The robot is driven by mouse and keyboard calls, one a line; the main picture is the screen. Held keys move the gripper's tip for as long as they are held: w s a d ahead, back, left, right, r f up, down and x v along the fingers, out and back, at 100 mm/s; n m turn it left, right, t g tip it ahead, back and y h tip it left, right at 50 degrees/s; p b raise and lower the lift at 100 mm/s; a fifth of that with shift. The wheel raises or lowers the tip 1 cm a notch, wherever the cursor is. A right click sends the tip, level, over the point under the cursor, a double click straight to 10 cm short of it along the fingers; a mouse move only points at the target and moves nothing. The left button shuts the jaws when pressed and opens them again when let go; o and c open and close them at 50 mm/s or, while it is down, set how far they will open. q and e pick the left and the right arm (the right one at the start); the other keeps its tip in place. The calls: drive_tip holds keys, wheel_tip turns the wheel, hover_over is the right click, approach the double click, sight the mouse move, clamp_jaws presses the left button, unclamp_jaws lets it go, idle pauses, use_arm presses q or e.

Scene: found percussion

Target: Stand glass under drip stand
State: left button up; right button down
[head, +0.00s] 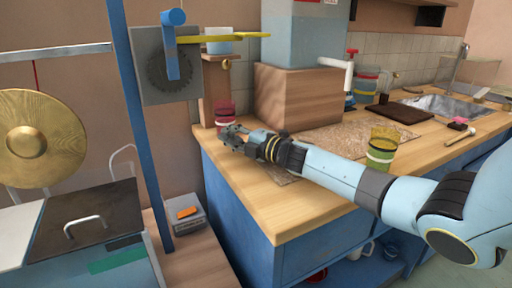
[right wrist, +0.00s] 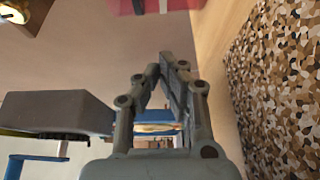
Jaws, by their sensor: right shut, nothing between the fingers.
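A pink-red glass with a pale band and green near its base (head: 224,118) stands upright at the counter's far left corner. It sits beside the wooden post of what looks like the drip stand (head: 208,92), below a small brass spout (head: 226,65). A pale cup (head: 218,42) is on top of the stand. My right gripper (head: 232,133) is shut and empty, just in front of the glass; I cannot tell whether they touch. In the right wrist view its fingertips (right wrist: 168,62) meet, apart from a pink banded surface (right wrist: 150,6) at the top edge.
A speckled mat (head: 335,140) lies on the counter. A tank on a wooden block (head: 297,97) stands behind. A blue post (head: 140,110) and brass gong (head: 40,140) are at left.

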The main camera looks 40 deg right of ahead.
drive_tip(key=s, duration=0.1)
drive_tip(key=d, duration=0.1)
drive_tip(key=s, duration=0.1)
drive_tip(key=shift+s+d+f, duration=0.15)
drive_tip(key=shift+s+f, duration=0.15)
drive_tip(key=b+v, duration=0.1)
drive_tip(key=v, duration=0.4)
drive_tip(key=shift+s+r, duration=0.15)
drive_tip(key=shift+s, duration=0.35)
use_arm(q)
drive_tip(key=shift+w+d+f, duration=0.25)
drive_tip(key=shift+d+f, duration=0.1)
drive_tip(key=shift+f, duration=0.2)
use_arm(e)
drive_tip(key=shift+s, duration=0.15)
